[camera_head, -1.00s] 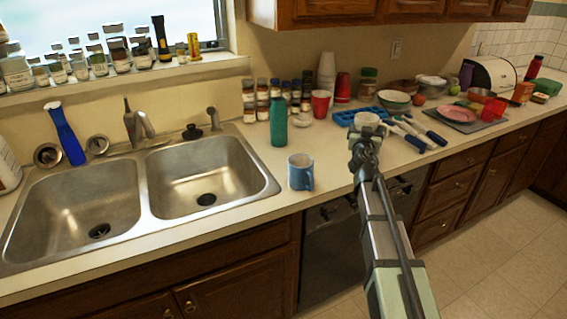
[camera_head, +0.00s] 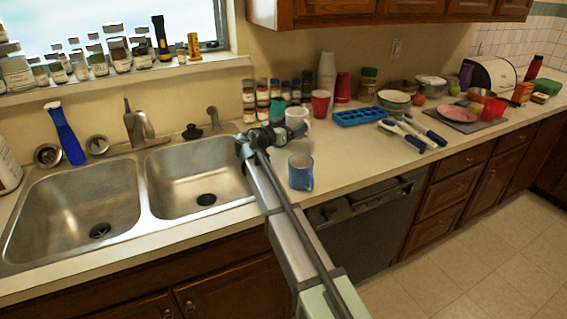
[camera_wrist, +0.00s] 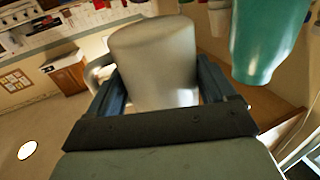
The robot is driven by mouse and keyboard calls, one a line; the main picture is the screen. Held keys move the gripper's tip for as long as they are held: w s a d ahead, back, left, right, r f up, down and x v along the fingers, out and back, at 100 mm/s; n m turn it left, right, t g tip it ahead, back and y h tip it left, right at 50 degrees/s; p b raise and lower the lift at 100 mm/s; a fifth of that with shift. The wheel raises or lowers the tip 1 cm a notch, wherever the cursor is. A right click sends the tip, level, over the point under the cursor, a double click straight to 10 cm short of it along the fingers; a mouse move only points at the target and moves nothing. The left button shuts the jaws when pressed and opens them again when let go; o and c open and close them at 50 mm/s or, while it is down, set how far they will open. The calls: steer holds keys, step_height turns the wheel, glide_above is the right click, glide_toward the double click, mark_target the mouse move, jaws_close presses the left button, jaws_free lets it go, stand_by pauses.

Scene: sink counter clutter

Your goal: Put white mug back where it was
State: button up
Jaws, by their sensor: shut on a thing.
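The white mug (camera_head: 298,115) is held in my gripper (camera_head: 278,131), just right of the teal bottle (camera_head: 277,106) in the head view. In the wrist view the mug (camera_wrist: 155,60) fills the space between the two dark fingers, with its handle toward the left. My gripper is shut on it. Whether the mug touches the counter cannot be told. The teal bottle (camera_wrist: 268,38) stands close to the right finger in the wrist view. My gripper hides part of the bottle in the head view.
A blue mug (camera_head: 300,171) stands near the counter's front edge, close to my arm. Spice jars (camera_head: 262,100) and a red cup (camera_head: 320,103) stand behind. A blue tray (camera_head: 360,117) and utensils (camera_head: 412,132) lie to the right. The sink (camera_head: 190,178) is left.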

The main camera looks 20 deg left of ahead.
steer(key=s+a+m+g+h, duration=0.1)
steer(key=s+a+h, duration=0.1)
steer(key=s+a, duration=0.2)
steer(key=shift+w+d+f, duration=0.1)
steer(key=shift+f, duration=2.3)
steer(key=shift+w+d+f, duration=0.1)
steer(key=shift+f, duration=2.25)
steer(key=shift+f, duration=0.1)
steer(key=o, duration=1.1)
steer(key=v, duration=1.2)
